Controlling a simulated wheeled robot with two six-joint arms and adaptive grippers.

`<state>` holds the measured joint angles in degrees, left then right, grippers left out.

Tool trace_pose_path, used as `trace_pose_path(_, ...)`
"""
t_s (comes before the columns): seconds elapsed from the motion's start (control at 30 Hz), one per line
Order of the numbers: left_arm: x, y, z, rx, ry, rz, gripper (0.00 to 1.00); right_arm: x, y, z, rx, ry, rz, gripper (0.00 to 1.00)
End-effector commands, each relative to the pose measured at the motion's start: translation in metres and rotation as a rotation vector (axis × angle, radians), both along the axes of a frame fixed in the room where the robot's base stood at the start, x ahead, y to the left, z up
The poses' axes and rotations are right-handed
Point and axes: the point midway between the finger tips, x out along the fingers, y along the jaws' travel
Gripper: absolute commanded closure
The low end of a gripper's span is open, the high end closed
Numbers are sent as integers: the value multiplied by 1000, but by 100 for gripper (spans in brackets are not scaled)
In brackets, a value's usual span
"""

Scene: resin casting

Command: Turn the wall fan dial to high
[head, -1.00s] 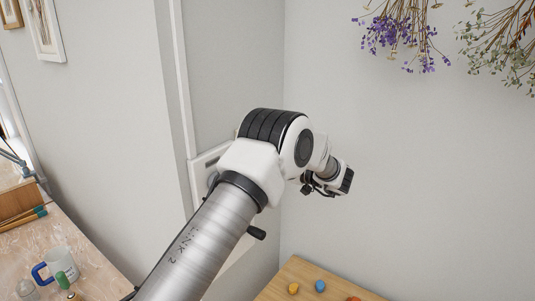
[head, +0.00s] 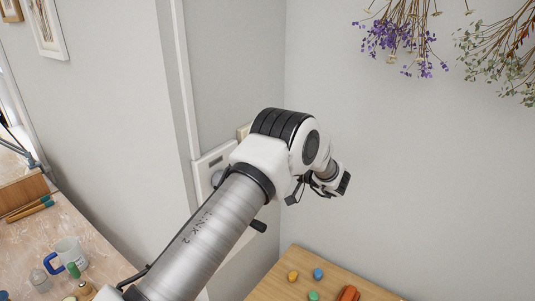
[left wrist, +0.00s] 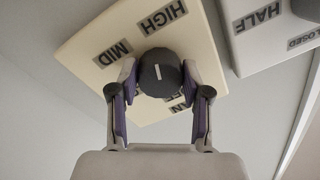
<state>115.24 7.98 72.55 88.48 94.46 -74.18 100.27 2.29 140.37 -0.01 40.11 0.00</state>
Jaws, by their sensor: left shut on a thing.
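In the left wrist view the fan dial (left wrist: 168,86) is a dark round knob with a short white mark on a cream plate (left wrist: 86,39). The plate's HIGH label (left wrist: 163,17) is above the knob and its MID label (left wrist: 113,53) is to the left. The lower lettering is partly covered. The white mark runs roughly up and down in the picture, in line with HIGH. My left gripper (left wrist: 159,80) is shut on the dial, one finger on each side. In the head view my arm hides the gripper and dial. My right gripper is not in view.
A white panel with HALF (left wrist: 257,16) and CLOSED labels stands close to the right of the fan plate. Dried flowers (head: 395,38) hang upper right.

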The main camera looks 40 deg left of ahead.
Motion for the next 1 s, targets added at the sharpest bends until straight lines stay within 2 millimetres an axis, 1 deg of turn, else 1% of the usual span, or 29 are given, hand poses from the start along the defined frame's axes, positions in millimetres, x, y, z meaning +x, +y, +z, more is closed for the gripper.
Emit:
trace_pose_path(0.03,1,0,6,1,25,-3,87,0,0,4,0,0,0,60)
trace_pose_path(0.2,1,0,5,-9,120,-2,87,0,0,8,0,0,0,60)
trace_pose_path(0.4,1,0,5,-16,183,-2,87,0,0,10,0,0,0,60)
trace_pose_path(0.9,1,0,4,-18,204,-2,87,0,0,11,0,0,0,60)
trace_pose_path(0.93,1,0,4,-18,204,-2,45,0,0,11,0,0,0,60)
trace_pose_path(0.97,1,0,4,-19,204,-1,35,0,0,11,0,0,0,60)
trace_pose_path(1.0,0,0,3,-19,205,-1,27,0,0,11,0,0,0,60)
